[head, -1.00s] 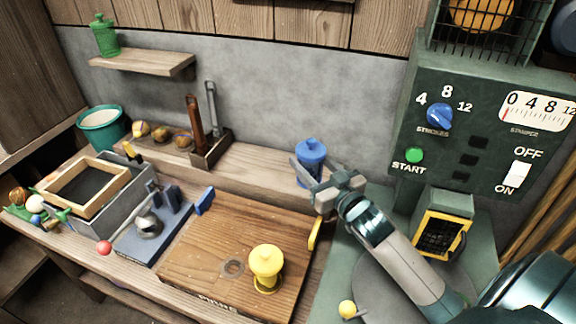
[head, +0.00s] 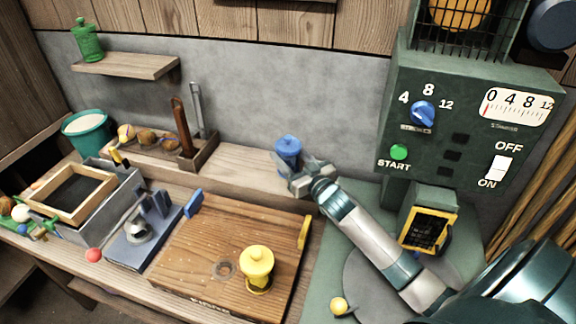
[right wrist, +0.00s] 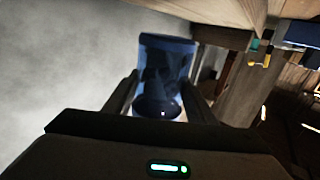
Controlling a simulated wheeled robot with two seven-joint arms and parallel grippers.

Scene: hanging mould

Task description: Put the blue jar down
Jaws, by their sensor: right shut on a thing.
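The blue jar (head: 288,147) with its knobbed lid is at the back ledge, in front of the grey wall. My right gripper (head: 290,172) is shut on it, with a finger on each side. In the right wrist view the jar (right wrist: 166,65) shows between the two dark fingers (right wrist: 160,100). The jar's lower part is partly hidden by the gripper in the head view. I cannot tell whether its base touches the ledge (head: 240,170). My left gripper is not in view.
A yellow jar (head: 257,266) stands on the wooden board (head: 195,250). A wooden holder with upright tools (head: 200,152) is left of the blue jar. The green machine (head: 470,140) stands to the right. A green jar (head: 88,42) is on the wall shelf (head: 125,66).

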